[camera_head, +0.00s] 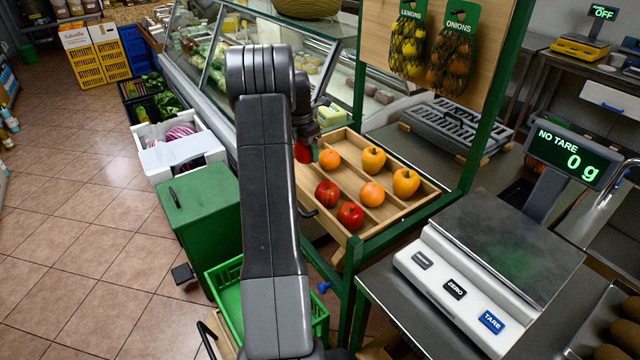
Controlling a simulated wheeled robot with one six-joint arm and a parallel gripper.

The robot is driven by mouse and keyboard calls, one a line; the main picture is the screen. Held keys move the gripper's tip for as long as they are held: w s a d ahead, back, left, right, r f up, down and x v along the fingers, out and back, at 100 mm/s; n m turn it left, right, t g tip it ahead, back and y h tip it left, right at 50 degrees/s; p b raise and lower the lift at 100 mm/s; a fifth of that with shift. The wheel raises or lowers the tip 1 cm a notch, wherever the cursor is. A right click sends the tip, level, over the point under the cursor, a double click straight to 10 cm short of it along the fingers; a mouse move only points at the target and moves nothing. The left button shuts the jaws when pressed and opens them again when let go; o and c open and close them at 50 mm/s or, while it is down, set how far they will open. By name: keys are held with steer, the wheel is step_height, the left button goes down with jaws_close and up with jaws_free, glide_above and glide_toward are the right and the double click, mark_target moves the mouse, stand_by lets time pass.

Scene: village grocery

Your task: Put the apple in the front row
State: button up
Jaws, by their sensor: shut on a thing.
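My gripper (306,138) is partly hidden behind my own arm and is shut on a red apple (302,154). Only part of this apple shows, at the far left corner of a slanted wooden tray (424,203). I cannot tell whether it touches the tray. The tray has three rows split by thin wooden dividers. The row nearest me holds two red apples, one at the middle (327,194) and one at the near end (350,216). The middle row holds two oranges (371,194), and the back row holds two yellow-orange peppers (405,183).
A green post (495,95) and a board with hanging net bags (451,60) rise behind the tray. A scale (508,262) stands at the right. A green crate (222,290) and a green cabinet (196,215) stand left of and below the tray. Tiled floor lies open at left.

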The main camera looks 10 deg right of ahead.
mark_target(308, 182)
step_height(308, 182, down, 10)
steer(key=shift+w+r+p, duration=0.1)
steer(key=shift+r+p, duration=0.05)
steer(key=shift+p, duration=0.4)
steer(key=shift+f, duration=0.2)
steer(key=o, duration=1.1)
steer(key=shift+r, duration=0.1)
steer(key=r, duration=0.4)
steer(key=a+r, duration=0.1)
steer(key=r, duration=0.3)
steer(key=r+b, duration=0.1)
steer(key=r, duration=0.3)
steer(key=shift+s+a, duration=0.15)
steer(key=shift+s, duration=0.2)
steer(key=shift+o, duration=1.3)
